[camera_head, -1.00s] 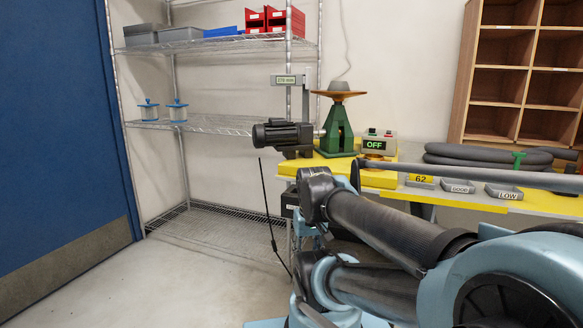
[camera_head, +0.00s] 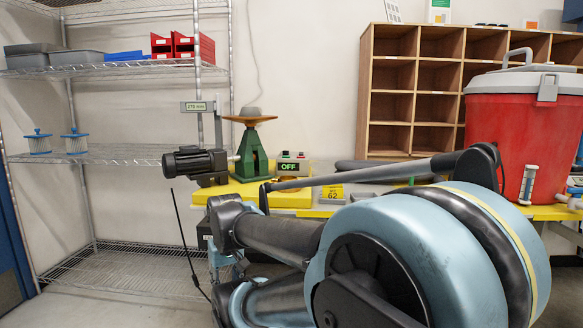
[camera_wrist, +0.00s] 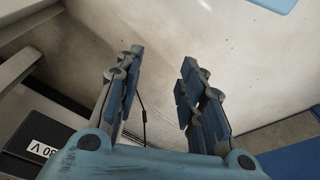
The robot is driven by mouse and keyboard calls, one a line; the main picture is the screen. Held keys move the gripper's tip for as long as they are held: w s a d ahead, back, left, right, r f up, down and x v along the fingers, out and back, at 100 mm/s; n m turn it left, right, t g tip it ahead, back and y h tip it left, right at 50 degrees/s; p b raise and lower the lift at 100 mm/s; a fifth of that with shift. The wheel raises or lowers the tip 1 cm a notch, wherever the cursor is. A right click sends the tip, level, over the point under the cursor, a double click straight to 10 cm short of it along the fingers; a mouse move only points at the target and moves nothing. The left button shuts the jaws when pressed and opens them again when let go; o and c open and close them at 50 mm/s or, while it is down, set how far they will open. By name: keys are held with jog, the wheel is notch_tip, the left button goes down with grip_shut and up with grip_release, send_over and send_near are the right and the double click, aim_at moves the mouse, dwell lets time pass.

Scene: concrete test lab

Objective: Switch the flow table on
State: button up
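The flow table (camera_head: 253,158) stands on the yellow bench, with a green pedestal, a round brown top and a grey cone on it. A dark motor (camera_head: 194,162) sits at its left. Its control box (camera_head: 293,162) is just to the right, with small buttons on top and a display reading OFF. My arm crosses in front of the bench in the head view, and the gripper end is not clear there. The flow table does not show in the wrist view.
A wire shelf (camera_head: 110,155) with bins stands at the left. A large red cooler (camera_head: 498,135) is on the bench at the right, before wooden pigeonholes (camera_head: 392,75). A black box (camera_wrist: 30,145) shows in the wrist view.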

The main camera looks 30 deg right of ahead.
dwell(0.4)
grip_shut()
dwell(1.2)
